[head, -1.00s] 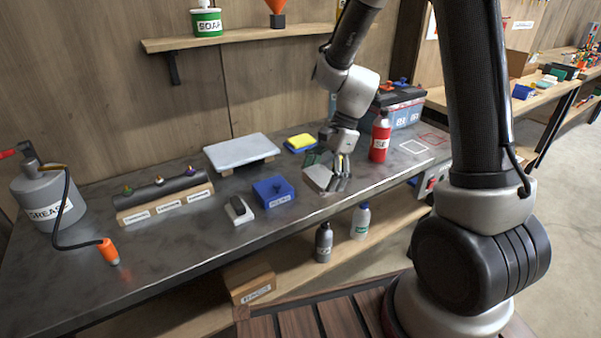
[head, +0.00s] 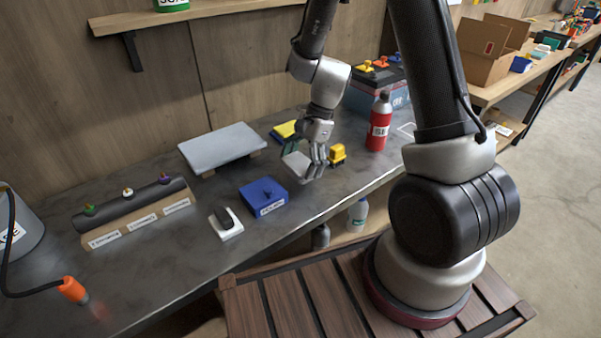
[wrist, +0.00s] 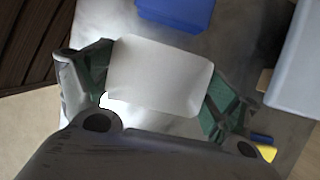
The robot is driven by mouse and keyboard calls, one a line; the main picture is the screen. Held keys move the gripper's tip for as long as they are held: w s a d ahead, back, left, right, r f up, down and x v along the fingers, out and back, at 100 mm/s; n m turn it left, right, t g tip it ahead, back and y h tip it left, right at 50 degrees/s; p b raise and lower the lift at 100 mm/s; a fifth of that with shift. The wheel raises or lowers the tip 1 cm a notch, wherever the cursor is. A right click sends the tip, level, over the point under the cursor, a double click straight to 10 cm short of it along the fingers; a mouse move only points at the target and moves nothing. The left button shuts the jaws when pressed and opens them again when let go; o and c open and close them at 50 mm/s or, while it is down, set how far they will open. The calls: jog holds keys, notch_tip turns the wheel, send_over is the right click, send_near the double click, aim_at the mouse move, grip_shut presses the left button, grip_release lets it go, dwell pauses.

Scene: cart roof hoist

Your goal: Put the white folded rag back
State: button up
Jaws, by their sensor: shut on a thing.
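My gripper (head: 313,168) is shut on the white folded rag (head: 296,163), above or near the grey bench top, left of the red bottle. In the wrist view the rag (wrist: 158,76) is a pale rounded block between the two green-padded fingers (wrist: 156,98). Whether it touches the bench is hard to tell. A white outlined rectangle (head: 407,130) is marked on the bench to the right, beyond the red bottle, and shows no object on it.
The red bottle (head: 379,125) and a small yellow object (head: 338,154) stand right of my gripper. A blue box (head: 263,196), a grey slab on wooden supports (head: 222,147) and a yellow sponge-like item (head: 284,130) are close by. The front bench top (head: 180,265) has clear room.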

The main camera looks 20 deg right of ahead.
jog(key=shift+f, duration=1.8)
jog(key=shift+f, duration=0.15)
jog(key=o, duration=0.9)
jog(key=shift+o, duration=0.3)
jog(key=v, duration=1.3)
jog(key=s+d+r+n+t+h, duration=0.2)
jog(key=s+d+r+n, duration=0.2)
jog(key=s+r+n, duration=0.3)
jog(key=s+d+r+n+t+h, duration=0.2)
jog(key=s+d+r+n, duration=0.3)
jog(key=s+r, duration=0.7)
jog(key=shift+s+d+n+t, duration=0.3)
jog(key=shift+s+n+t, duration=0.55)
jog(key=shift+n, duration=0.35)
